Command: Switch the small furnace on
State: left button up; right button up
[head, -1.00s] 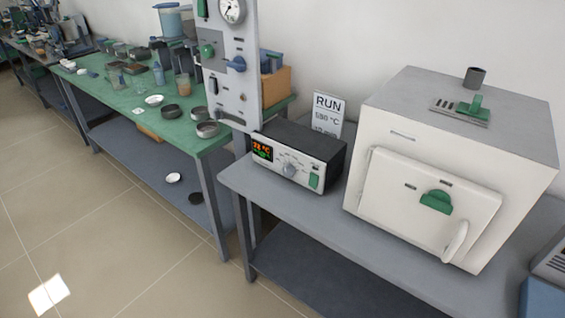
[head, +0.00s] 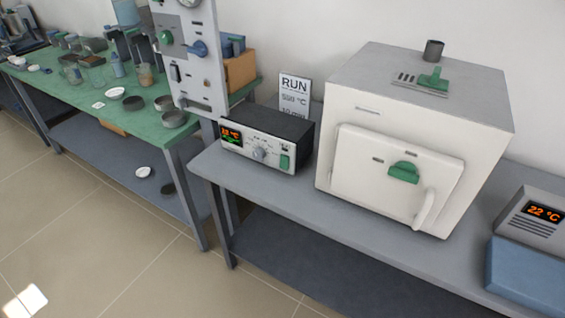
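The small furnace (head: 345,165) is a white box with a grey top, standing on a grey bench. Its front door (head: 390,185) looks shut, with a green part (head: 404,173) and a white handle (head: 424,209). A control box (head: 268,140) stands to its left, with a lit orange and green display, a round knob (head: 259,154) and a green switch (head: 285,162). I cannot tell the switch's position. Neither of my grippers shows in the head view.
A sign (head: 294,91) reading RUN, 550 °C stands behind the control box. A grey panel (head: 190,60) with a gauge stands left of it. A blue and grey device (head: 530,240) showing 22 °C is at right. A green-topped table (head: 140,130) holds dishes and jars.

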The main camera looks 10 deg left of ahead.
aim_at(284, 160)
jog(key=i+l+u, duration=0.25)
jog(key=l, duration=0.45)
jog(key=l+u, duration=0.25)
jog(key=l, duration=0.45)
jog(key=i+l+u, duration=0.1)
jog(key=l+u, duration=0.15)
jog(key=l, duration=0.55)
